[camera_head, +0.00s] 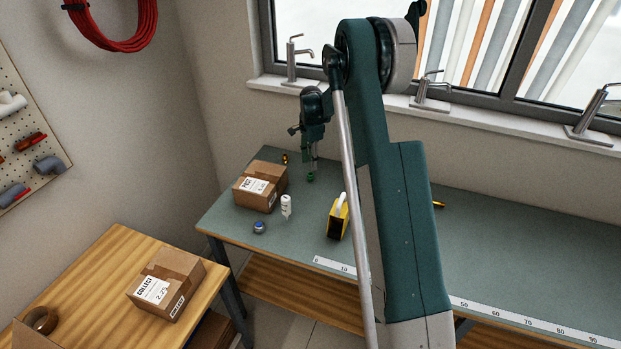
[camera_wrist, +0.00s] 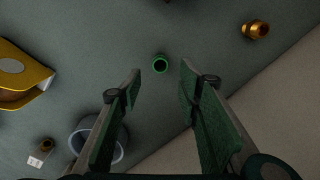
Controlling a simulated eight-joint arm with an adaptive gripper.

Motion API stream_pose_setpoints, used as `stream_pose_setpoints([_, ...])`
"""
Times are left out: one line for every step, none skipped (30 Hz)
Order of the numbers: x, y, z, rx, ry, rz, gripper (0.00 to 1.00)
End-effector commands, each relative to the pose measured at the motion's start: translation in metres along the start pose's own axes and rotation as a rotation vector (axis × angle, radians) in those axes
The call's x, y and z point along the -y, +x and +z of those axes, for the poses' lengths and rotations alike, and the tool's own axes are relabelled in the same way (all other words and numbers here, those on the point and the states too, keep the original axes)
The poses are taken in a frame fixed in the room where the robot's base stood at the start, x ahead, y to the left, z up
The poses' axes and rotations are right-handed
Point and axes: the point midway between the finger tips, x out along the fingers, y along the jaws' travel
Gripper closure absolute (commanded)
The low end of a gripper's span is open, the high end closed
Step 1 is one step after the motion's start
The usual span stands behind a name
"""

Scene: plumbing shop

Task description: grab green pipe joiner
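A small green pipe joiner (camera_wrist: 160,63), ring-shaped with a dark opening, is on the grey-green bench top in the wrist view. It appears between and beyond the two fingertips. My gripper (camera_wrist: 161,77) is open, with its green-padded fingers spread and nothing between them that I can see held.
A brass fitting (camera_wrist: 256,30) lies to the upper right, and a yellow object (camera_wrist: 22,75) at left. A grey ring-shaped part (camera_wrist: 98,140) sits near the left finger.

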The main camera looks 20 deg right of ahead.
Motion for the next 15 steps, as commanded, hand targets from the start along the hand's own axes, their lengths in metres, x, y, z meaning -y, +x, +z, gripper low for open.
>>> stream_pose_setpoints([0.000,0.002,0.000,0.000,0.000,0.000,0.66])
stream_pose_setpoints([0.000,0.004,0.000,0.000,0.000,0.000,0.66])
stream_pose_setpoints([0.000,0.007,0.000,0.000,0.000,0.000,0.66])
stream_pose_setpoints([0.000,0.010,0.000,0.000,0.000,0.000,0.66])
stream_pose_setpoints([0.000,0.012,0.000,0.000,0.000,0.000,0.66])
stream_pose_setpoints([0.000,0.016,0.000,0.000,0.000,0.000,0.66])
stream_pose_setpoints([0.000,0.018,0.000,0.000,0.000,0.000,0.66])
stream_pose_setpoints([0.000,0.020,0.000,0.000,0.000,0.000,0.66])
stream_pose_setpoints([0.000,0.022,0.000,0.000,0.000,0.000,0.66])
stream_pose_setpoints([0.000,0.023,0.000,0.000,0.000,0.000,0.66])
stream_pose_setpoints([0.000,0.024,0.000,0.000,0.000,0.000,0.66])
stream_pose_setpoints([0.000,0.025,0.000,0.000,-0.001,0.000,0.66])
stream_pose_setpoints([0.000,0.025,0.000,0.000,-0.001,0.000,0.66])
stream_pose_setpoints([0.000,0.025,0.000,0.000,-0.001,0.000,0.66])
stream_pose_setpoints([0.000,0.025,0.000,0.000,-0.001,0.000,0.66])
